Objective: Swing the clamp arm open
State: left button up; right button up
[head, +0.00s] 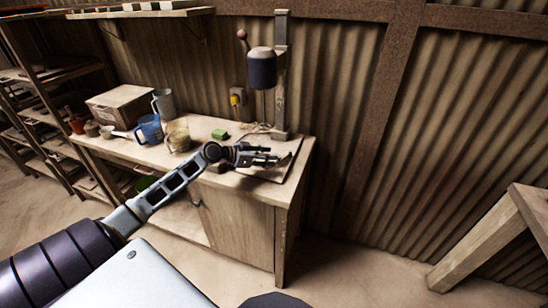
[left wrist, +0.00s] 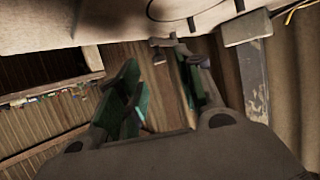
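The press stands at the right end of the workbench, with an upright post (head: 281,80), a dark cylindrical head (head: 262,68) and a lever with a reddish knob (head: 242,35). Its post also shows in the left wrist view (left wrist: 254,75). My left gripper (head: 268,157) is low over the bench by the press base, in front of the post. In the left wrist view its green-padded fingers (left wrist: 165,90) are apart, with nothing clearly held between them. I cannot make out the clamp arm; the gripper may cover it. My right gripper is not in view.
The workbench (head: 228,178) also holds a green block (head: 220,134), a blue mug (head: 149,129), a glass jar (head: 178,138), a grey pitcher (head: 164,103) and a box (head: 120,105). Shelves stand at left. A corrugated wall (head: 450,120) is close behind.

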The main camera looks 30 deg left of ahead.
aim_at(285, 157)
pick_arm(q)
jog(key=shift+x, duration=1.15)
jog(key=shift+w+d+f, duration=0.15)
jog(key=shift+w+d, duration=0.05)
jog(key=shift+w, duration=0.1)
jog(key=shift+w+d+f, duration=0.1)
jog(key=shift+w, duration=0.05)
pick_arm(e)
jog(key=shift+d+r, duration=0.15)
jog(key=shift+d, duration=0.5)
pick_arm(q)
jog(key=shift+c, duration=0.2)
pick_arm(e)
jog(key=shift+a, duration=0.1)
pick_arm(q)
grip_shut()
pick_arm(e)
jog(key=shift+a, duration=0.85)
